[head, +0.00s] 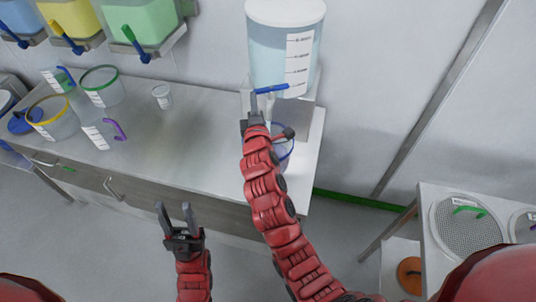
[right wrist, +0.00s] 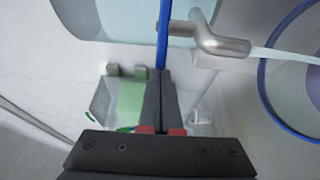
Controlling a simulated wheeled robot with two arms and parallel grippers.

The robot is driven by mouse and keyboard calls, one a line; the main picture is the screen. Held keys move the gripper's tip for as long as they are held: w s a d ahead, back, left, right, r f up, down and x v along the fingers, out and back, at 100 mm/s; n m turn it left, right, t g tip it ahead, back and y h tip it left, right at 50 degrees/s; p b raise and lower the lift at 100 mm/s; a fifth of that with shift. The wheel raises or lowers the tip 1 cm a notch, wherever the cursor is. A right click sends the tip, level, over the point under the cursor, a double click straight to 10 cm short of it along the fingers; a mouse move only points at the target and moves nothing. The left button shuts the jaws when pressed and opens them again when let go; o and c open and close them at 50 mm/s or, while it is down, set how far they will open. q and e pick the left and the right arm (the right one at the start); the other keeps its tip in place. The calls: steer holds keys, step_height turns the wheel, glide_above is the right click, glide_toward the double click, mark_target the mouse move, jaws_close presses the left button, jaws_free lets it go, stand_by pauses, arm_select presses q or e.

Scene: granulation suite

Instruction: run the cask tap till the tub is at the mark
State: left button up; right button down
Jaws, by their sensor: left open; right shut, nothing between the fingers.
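The cask (head: 268,55), a clear tank of pale blue liquid with a scale label, stands at the back wall. Its blue tap lever (head: 272,90) points sideways. My right gripper (head: 254,106) is shut and empty, its fingertips close to the lever; the lever (right wrist: 163,35) also shows right by the fingers in the right wrist view. There a pale stream (right wrist: 275,55) runs from the metal spout (right wrist: 215,42) towards the blue-rimmed tub (right wrist: 268,95). In the head view my arm mostly hides the tub (head: 286,152); its level and mark cannot be read. My left gripper (head: 178,212) is open and empty before the bench.
The bench (head: 190,130) holds green-rimmed (head: 103,88) and yellow-rimmed (head: 50,118) tubs, a small cup (head: 162,96) and a purple-handled scoop (head: 112,133) at left. Coloured dispensers (head: 140,22) hang above. A rack with a sieve (head: 466,228) stands at right. The bench middle is clear.

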steer(key=shift+s, duration=1.55)
